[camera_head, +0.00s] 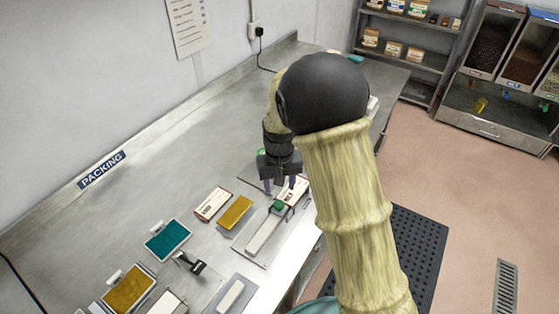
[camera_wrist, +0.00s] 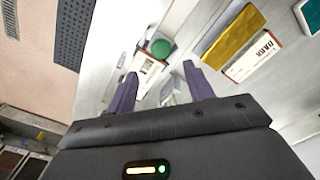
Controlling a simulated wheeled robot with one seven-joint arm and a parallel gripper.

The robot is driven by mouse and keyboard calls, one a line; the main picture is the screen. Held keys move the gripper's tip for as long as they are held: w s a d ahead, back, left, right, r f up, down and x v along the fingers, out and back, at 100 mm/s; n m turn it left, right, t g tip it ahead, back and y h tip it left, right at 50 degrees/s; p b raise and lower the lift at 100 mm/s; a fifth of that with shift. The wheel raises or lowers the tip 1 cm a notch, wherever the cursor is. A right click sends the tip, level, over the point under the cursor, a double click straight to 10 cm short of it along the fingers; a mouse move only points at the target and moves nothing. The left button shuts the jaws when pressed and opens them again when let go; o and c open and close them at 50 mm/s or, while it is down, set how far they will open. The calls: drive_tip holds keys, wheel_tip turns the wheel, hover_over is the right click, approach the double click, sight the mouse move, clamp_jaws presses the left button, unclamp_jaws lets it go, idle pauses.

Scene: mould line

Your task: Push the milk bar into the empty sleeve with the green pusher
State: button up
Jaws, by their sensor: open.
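My gripper (camera_head: 281,186) is open and points down over the bench, with nothing visible between its fingers (camera_wrist: 160,90). The green pusher (camera_head: 278,205) has a round knob and stands on a flat grey plate just in front of the gripper. In the wrist view its green knob (camera_wrist: 160,48) shows beyond the fingertips. A pale long bar (camera_head: 263,233) lies on the plate on the near side of the pusher. A white printed sleeve (camera_head: 297,188) lies on the far side, partly hidden by my arm; it also shows in the wrist view (camera_wrist: 150,66). I cannot tell which bar is milk.
A gold block (camera_head: 235,212) and a white printed box (camera_head: 212,204) lie left of the plate. A teal pad (camera_head: 167,240), a gold pad (camera_head: 128,289) and a black-handled item (camera_head: 190,263) stand nearer. The bench's left strip along the wall is clear.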

wheel_tip(320, 180, up, 10)
drive_tip(key=b, duration=0.1)
drive_tip(key=shift+r, duration=0.15)
drive_tip(key=shift+d, duration=0.1)
drive_tip(key=shift+s, duration=0.1)
drive_tip(key=s+d+f+m+t, duration=0.1)
drive_tip(key=s+d+f, duration=0.1)
drive_tip(key=s+d, duration=0.5)
drive_tip(key=s+d+f+m+t, duration=0.1)
drive_tip(key=s+d+f, duration=0.2)
drive_tip(key=s+d, duration=0.5)
drive_tip(key=shift+s+d+m+t, duration=0.15)
drive_tip(key=shift+d+m+t, duration=0.1)
drive_tip(key=shift+m+t, duration=0.05)
drive_tip(key=shift+a, duration=0.1)
